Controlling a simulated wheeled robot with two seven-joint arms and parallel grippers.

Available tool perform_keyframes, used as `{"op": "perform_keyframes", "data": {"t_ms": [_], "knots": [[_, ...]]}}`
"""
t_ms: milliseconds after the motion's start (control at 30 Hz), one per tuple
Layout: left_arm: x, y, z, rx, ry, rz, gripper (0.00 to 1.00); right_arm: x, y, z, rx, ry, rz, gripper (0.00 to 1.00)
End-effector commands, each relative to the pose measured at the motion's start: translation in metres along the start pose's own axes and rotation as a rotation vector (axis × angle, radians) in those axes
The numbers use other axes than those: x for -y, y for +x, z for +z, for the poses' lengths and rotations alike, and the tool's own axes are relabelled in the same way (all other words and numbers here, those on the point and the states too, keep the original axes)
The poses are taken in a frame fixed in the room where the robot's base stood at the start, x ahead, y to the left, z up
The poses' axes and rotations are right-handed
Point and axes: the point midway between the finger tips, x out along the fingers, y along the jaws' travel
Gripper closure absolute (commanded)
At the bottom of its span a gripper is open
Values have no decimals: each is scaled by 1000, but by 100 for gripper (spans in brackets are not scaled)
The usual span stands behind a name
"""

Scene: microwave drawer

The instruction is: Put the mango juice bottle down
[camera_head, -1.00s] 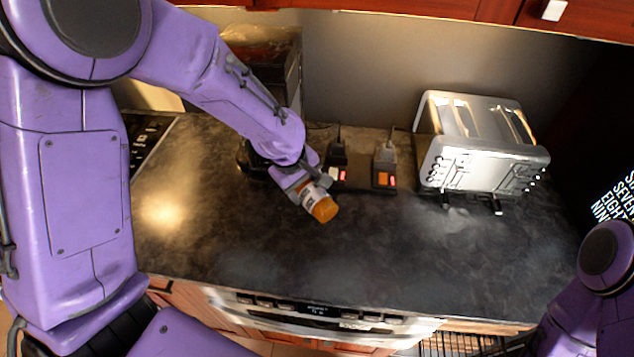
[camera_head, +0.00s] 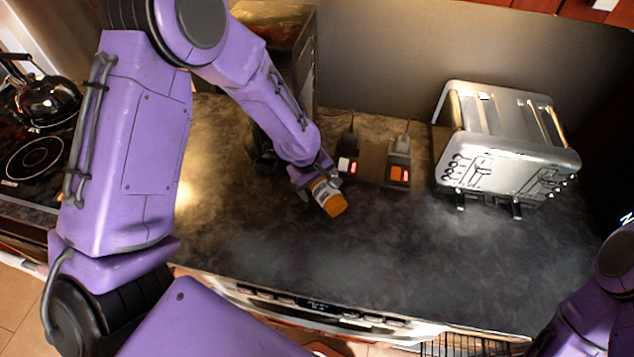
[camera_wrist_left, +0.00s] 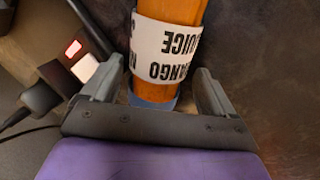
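The mango juice bottle (camera_head: 328,197) is orange with a white label, over the dark countertop (camera_head: 280,235). My left gripper (camera_head: 311,180) has its fingers on both sides of the bottle's near end and looks shut on it. In the left wrist view the bottle (camera_wrist_left: 168,45) lies between the two fingers (camera_wrist_left: 160,90). Its label reads upside down and its blue end is near the palm. The orange end points away from the gripper. I cannot tell whether it touches the counter. My right gripper is out of view; only part of that arm shows at the lower right.
A silver toaster (camera_head: 510,150) stands at the right. Two dark plug-like devices with red lights, one with a white switch (camera_head: 347,165) and one with an orange switch (camera_head: 398,174), are behind the bottle. A kettle (camera_head: 45,100) and stove are far left. The front middle counter is clear.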

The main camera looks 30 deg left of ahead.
Motion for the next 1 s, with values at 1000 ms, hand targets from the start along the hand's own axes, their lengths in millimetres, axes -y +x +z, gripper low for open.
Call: {"op": "perform_keyframes", "data": {"t_ms": [1000], "knots": [[-1,-117,0,-1,0,2,13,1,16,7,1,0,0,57]]}}
